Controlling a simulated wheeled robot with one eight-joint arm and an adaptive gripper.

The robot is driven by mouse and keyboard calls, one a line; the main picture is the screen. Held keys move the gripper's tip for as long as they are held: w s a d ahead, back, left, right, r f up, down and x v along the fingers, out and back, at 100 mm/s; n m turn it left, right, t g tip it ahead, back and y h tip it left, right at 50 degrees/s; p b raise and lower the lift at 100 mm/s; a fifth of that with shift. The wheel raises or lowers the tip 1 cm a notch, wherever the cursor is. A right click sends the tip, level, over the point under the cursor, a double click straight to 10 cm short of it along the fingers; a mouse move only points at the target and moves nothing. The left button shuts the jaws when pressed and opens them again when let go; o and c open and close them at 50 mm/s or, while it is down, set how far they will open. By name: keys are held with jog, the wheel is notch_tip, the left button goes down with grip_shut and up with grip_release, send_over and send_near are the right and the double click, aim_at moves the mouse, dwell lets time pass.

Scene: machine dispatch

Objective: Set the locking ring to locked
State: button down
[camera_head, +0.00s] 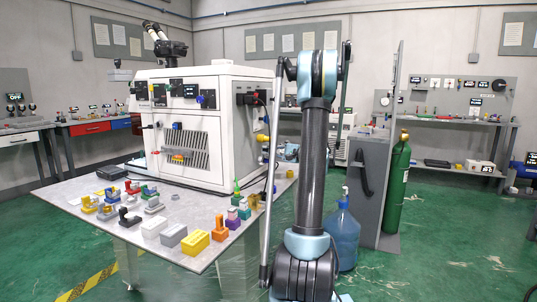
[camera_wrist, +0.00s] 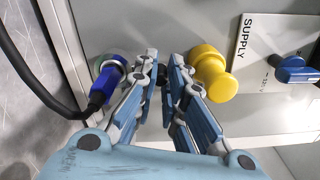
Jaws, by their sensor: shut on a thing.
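In the wrist view my gripper (camera_wrist: 165,62) has its two blue-grey fingers close together in front of the machine's light panel. A small dark piece (camera_wrist: 164,78) shows between the fingers, mostly hidden by them; I cannot tell whether it is the locking ring. A blue plug (camera_wrist: 106,82) with a black cable sits in a round grey socket just left of the fingers. A yellow knob (camera_wrist: 213,76) stands just right of them. In the head view the white machine (camera_head: 225,125) stands on the table, and my arm hides part of its right side and my gripper.
A blue lever (camera_wrist: 292,69) sits on the SUPPLY plate (camera_wrist: 262,50) at the right. The black cable (camera_wrist: 30,75) curves along the left. Small coloured parts cover the table's front (camera_head: 150,262). A blue bottle (camera_head: 342,235) and green cylinder (camera_head: 396,185) stand right of my arm.

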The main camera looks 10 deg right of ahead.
jog(key=shift+d+f, duration=0.1)
jog(key=shift+f, duration=0.05)
jog(key=c, duration=1.9)
grip_release()
jog(key=shift+w, duration=0.15)
jog(key=v, duration=1.2)
